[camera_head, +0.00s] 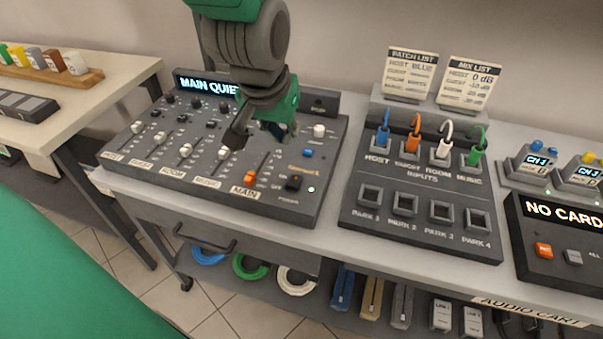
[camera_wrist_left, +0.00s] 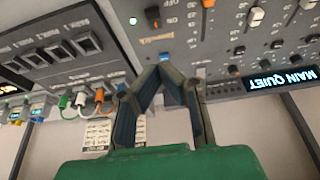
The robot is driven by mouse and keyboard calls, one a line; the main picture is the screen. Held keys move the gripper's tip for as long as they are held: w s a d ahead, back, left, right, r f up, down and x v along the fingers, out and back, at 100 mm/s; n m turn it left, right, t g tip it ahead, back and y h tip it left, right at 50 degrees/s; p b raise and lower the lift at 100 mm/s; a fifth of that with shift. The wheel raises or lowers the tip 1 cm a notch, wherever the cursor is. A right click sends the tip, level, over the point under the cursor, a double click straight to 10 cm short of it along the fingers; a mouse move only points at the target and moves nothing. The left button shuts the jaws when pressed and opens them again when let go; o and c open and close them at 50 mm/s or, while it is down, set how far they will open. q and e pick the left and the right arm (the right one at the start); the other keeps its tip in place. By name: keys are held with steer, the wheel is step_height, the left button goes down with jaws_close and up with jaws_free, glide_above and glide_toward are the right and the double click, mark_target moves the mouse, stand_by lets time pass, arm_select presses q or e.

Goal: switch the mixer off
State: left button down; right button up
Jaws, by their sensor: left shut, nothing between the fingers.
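The mixer (camera_head: 226,187) is a dark sloped console on the cart, with faders, knobs and a lit "MAIN QUIET" display (camera_head: 207,86). Its black power rocker (camera_head: 293,182) is at the lower right, next to a glowing green light (camera_head: 311,189). The rocker also shows at the top of the left wrist view (camera_wrist_left: 152,15), with ON and OFF marks beside it. My left gripper (camera_head: 289,132) is shut and empty above the mixer's back right part, behind the rocker and apart from it. In the left wrist view its fingertips (camera_wrist_left: 172,74) meet near a blue button (camera_wrist_left: 165,57). My right gripper is not in view.
Right of the mixer is a patch box (camera_head: 420,220) with coloured plugs and several park sockets. Two cards (camera_head: 412,72) stand behind it. A "NO CARD" unit (camera_head: 562,212) is at the far right. A side table (camera_head: 75,110) stands at the left. An orange-capped main fader (camera_head: 249,177) is left of the rocker.

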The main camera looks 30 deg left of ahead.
arm_select(q)
steer(key=d, duration=0.1)
steer(key=b, duration=0.2)
glide_above(290, 183)
step_height(290, 183, down, 9)
steer(key=shift+a+r, duration=0.1)
steer(key=f, duration=0.2)
steer(key=d+f, duration=0.1)
steer(key=shift+s+f, duration=0.15)
steer(key=shift+s, duration=0.15)
steer(key=shift+s+d+f+b, duration=0.1)
steer(key=shift+s+f+b, duration=0.1)
steer(key=shift+f+b, duration=0.1)
steer(key=shift+s+f, duration=0.1)
steer(key=shift+f, duration=0.1)
steer(key=shift+a, duration=0.4)
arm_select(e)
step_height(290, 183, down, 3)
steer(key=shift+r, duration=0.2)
arm_select(q)
steer(key=shift+f, duration=0.1)
